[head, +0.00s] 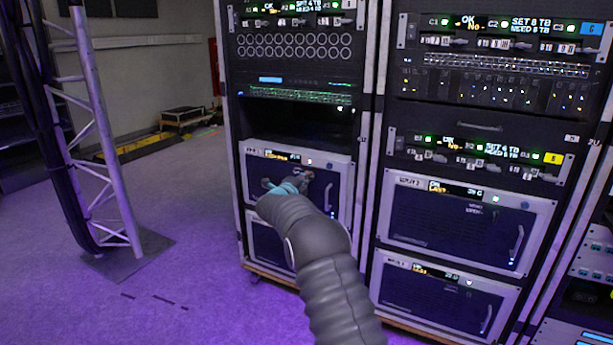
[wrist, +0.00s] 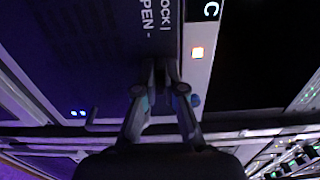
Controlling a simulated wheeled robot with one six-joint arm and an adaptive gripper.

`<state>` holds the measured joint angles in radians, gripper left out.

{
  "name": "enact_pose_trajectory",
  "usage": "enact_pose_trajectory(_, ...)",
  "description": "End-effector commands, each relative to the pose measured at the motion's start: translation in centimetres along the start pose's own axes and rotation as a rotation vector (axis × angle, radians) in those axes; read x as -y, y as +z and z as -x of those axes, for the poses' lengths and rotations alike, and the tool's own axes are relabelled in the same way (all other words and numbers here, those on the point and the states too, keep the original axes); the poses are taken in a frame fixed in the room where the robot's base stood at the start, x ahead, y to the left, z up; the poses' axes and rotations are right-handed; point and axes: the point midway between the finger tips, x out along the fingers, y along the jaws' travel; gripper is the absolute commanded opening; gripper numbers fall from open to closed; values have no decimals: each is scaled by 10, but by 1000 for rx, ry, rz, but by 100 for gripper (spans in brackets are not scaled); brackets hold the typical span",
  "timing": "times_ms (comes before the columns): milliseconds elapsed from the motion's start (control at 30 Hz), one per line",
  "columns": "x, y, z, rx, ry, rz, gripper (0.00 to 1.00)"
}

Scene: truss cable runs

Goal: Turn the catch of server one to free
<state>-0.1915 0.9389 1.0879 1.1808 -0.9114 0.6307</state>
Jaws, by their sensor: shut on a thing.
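The server at my gripper is the upper of two in the left rack, with a dark front panel (head: 254,177) and a silver frame; its label is too small to read. In the wrist view the front panel (wrist: 75,45) shows turned, with the words LOCK and OPEN beside a line mark each. My gripper (head: 303,178) is at the upper middle of this front. In the wrist view my gripper (wrist: 164,68) has its fingertips close together, shut on the catch just below these words. The fingers hide the catch, so I cannot tell its angle.
A second server (head: 268,245) sits below. The right rack holds two similar servers (head: 455,222) with handles.

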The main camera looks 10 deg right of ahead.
Motion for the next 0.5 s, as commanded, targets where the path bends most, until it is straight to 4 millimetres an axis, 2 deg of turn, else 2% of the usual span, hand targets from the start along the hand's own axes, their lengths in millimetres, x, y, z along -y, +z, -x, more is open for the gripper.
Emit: enact_pose_trajectory(500,-1,0,0,1,0,58,0)
